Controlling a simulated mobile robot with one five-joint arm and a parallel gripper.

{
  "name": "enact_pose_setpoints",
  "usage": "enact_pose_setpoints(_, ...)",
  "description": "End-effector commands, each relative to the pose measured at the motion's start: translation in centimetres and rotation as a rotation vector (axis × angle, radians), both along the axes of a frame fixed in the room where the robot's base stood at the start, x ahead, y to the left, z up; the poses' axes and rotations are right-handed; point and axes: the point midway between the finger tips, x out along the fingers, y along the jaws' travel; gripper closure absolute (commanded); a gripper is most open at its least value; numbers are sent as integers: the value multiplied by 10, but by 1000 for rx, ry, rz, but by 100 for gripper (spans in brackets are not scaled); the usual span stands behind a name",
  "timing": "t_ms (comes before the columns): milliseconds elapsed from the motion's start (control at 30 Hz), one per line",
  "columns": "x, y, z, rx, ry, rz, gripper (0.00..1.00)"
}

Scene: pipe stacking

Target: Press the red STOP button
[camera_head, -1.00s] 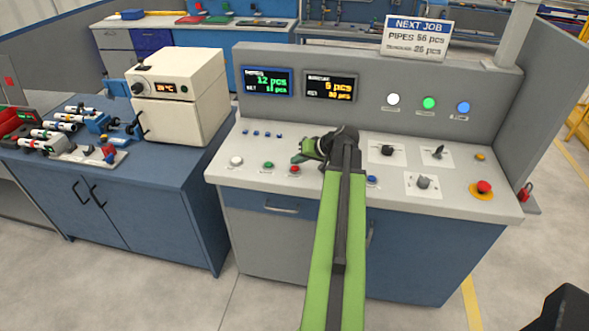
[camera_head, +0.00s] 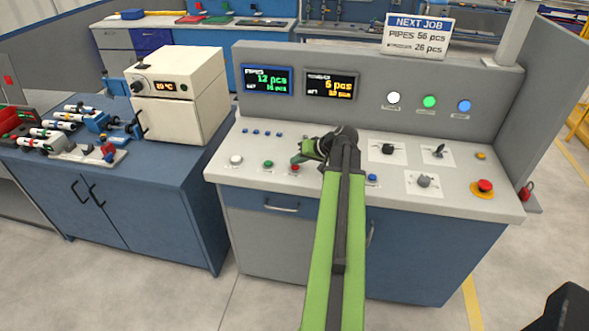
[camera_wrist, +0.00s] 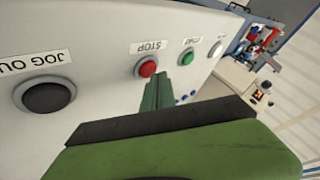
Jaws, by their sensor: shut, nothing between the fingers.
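The red STOP button (camera_head: 295,168) is on the left part of the grey console's sloped top. In the wrist view the red button (camera_wrist: 148,68) has a metal ring and an upside-down STOP label. My gripper (camera_head: 298,159) is shut and empty just behind it in the head view. In the wrist view the closed green fingertips (camera_wrist: 157,80) are right beside the red cap, overlapping its ring's edge. I cannot tell whether they touch it.
A green button (camera_head: 268,164) and a white button (camera_head: 237,160) lie to the left. A black JOG OUT button (camera_wrist: 45,96) is beside STOP in the wrist view. A red mushroom button (camera_head: 485,186) and several knobs stand to the right.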

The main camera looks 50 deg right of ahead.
Motion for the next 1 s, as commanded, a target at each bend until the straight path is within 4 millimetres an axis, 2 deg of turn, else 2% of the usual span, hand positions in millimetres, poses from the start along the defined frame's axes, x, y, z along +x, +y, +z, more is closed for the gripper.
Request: enact_pose_setpoints(1000, 0, 1, -7, 0, 1, 1, 100)
